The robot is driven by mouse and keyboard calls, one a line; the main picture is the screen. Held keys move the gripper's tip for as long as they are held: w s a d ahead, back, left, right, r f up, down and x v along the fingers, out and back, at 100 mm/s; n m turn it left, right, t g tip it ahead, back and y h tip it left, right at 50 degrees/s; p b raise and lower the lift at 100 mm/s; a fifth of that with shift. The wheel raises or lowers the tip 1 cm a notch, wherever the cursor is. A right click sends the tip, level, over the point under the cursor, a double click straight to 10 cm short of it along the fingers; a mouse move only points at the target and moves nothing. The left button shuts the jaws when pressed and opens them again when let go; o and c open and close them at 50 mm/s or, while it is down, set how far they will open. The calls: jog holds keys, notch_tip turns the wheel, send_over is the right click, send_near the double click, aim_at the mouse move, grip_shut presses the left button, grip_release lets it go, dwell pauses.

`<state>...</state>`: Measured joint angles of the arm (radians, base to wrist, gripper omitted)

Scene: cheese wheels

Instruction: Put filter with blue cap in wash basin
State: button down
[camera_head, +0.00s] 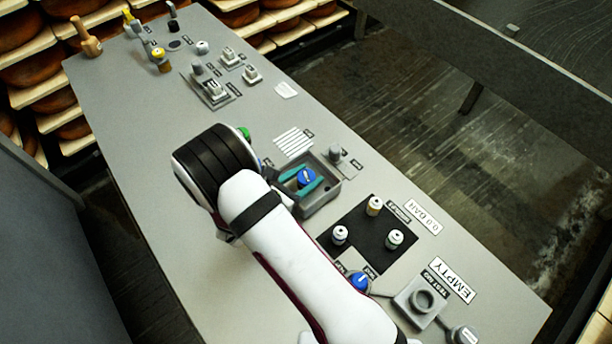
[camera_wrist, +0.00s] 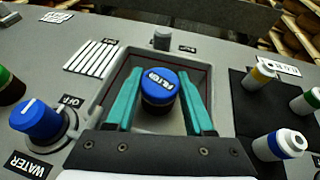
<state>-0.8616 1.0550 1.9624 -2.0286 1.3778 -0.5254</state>
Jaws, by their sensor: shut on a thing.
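The filter with the blue cap (camera_head: 306,177) is upright between the teal fingers of my gripper (camera_head: 303,180). In the wrist view, the blue cap (camera_wrist: 160,84) has white lettering and a dark body below it. My gripper (camera_wrist: 160,90) is shut on it. The wash basin (camera_head: 327,201) is a grey square box on the bench, and the filter is within its walls as seen from above. Its rim also shows in the wrist view (camera_wrist: 222,100). I cannot tell whether the filter touches the basin floor.
A black mat (camera_head: 366,228) beside the basin holds three small bottles. A blue water knob (camera_wrist: 38,120) is left of the basin in the wrist view. Another blue knob (camera_head: 360,281) is near the mat. A slotted white panel (camera_head: 293,141) lies behind the basin.

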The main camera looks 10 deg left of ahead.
jog(key=shift+f, duration=0.25)
jog(key=shift+c, duration=1.4)
grip_release()
